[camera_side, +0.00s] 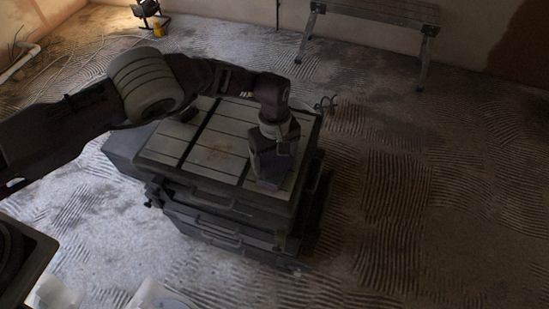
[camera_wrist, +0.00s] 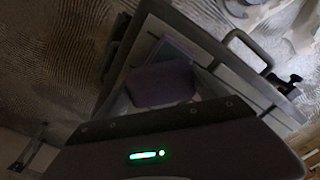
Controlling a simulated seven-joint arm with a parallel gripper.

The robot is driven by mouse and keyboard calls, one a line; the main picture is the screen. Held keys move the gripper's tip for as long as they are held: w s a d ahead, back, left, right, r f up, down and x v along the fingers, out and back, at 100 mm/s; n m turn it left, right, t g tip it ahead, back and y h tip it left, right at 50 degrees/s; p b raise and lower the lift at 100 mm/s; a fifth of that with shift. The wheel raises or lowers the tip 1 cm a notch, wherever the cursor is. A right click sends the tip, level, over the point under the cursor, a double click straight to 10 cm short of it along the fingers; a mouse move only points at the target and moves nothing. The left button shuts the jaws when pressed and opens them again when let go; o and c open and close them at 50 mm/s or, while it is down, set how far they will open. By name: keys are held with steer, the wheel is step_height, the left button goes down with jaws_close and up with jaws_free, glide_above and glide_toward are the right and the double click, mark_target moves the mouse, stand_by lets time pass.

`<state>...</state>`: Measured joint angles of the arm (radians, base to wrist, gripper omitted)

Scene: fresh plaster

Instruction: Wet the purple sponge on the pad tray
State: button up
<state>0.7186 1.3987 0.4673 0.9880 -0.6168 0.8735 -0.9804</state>
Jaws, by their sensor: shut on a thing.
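The purple sponge (camera_wrist: 160,86) shows in the wrist view as a dark purple block just beyond the edge of my gripper (camera_wrist: 158,108). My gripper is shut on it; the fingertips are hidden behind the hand. A flat bluish-grey thing (camera_wrist: 172,50), perhaps the pad tray, shows partly behind the sponge. I cannot tell whether the sponge touches it. In the side view my gripper (camera_side: 269,172) points down at the right end of the toolbox top. The sponge and the tray cannot be made out there.
The grey toolbox (camera_side: 215,153) has a slatted top and handles on its front. A small dark object (camera_side: 187,115) lies at its back. A bench (camera_side: 380,12) stands at the back right. The ridged floor to the right is clear. White containers (camera_side: 55,293) show at the lower left.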

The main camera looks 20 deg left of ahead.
mark_target(275, 157)
steer(key=shift+r, duration=3.5)
